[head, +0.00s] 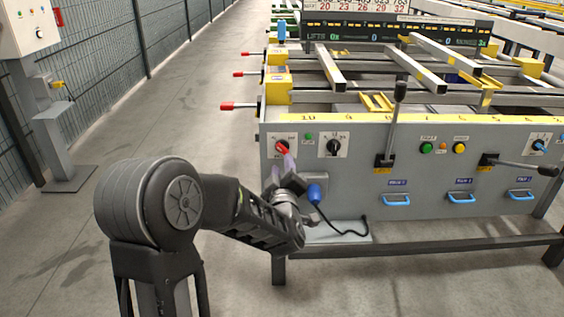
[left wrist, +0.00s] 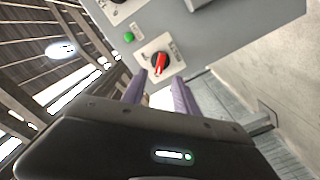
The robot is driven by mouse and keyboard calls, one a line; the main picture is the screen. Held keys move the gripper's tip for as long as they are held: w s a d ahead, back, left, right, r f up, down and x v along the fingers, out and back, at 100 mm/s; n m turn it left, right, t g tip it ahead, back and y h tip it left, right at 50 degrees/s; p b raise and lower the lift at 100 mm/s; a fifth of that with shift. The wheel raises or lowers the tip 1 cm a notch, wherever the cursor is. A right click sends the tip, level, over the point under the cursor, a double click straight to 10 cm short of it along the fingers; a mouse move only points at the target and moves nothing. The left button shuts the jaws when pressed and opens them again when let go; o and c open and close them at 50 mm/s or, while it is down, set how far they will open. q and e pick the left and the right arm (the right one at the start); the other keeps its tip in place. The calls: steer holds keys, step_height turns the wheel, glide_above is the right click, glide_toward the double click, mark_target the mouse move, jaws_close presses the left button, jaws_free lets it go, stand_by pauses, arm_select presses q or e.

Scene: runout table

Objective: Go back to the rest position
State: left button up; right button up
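My left gripper (head: 286,158) is in front of the grey control panel (head: 360,180) of the runout table, at its left end. Its two purple fingers stand apart in the left wrist view (left wrist: 160,80), with nothing held between them. A red rotary knob (head: 282,147) on a white plate is just beyond the fingertips; it also shows in the left wrist view (left wrist: 160,62). I cannot tell how wide the gap to it is. My right gripper is in neither view.
A black knob (head: 333,148), an upright lever (head: 397,110), a sideways lever (head: 520,165) and blue handles (head: 397,200) stick out from the panel. A blue-handled device (head: 316,193) with a black cable is beside my left wrist. Floor to the left is clear up to a grey post (head: 50,130).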

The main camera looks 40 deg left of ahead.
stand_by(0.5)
arm_select(q)
steer(key=s+d+f+m+g+h, duration=0.2)
steer(key=d+f+m+h, duration=0.3)
steer(key=d+f, duration=0.55)
steer(key=s+d+f+m+g+h, duration=0.15)
steer(key=d+f+m+h, duration=0.5)
steer(key=f, duration=0.75)
steer(key=s+d+f+m+g+h, duration=0.2)
steer(key=s+d+f+g, duration=0.3)
steer(key=s+d+f, duration=0.55)
steer(key=s+d+f+m+g+h, duration=0.1)
steer(key=s+d+f+g, duration=0.55)
steer(key=s, duration=0.75)
steer(key=s+d+r+p, duration=0.1)
steer(key=r+p, duration=1.2)
steer(key=p, duration=0.1)
steer(key=s+d+r+t+p, duration=0.1)
steer(key=d+r+p, duration=0.1)
steer(key=r+p, duration=1.2)
steer(key=shift+s+d+p, duration=0.2)
steer(key=shift+p, duration=0.1)
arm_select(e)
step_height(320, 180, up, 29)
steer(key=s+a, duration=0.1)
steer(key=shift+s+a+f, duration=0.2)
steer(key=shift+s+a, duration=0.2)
arm_select(q)
steer(key=shift+h, duration=0.25)
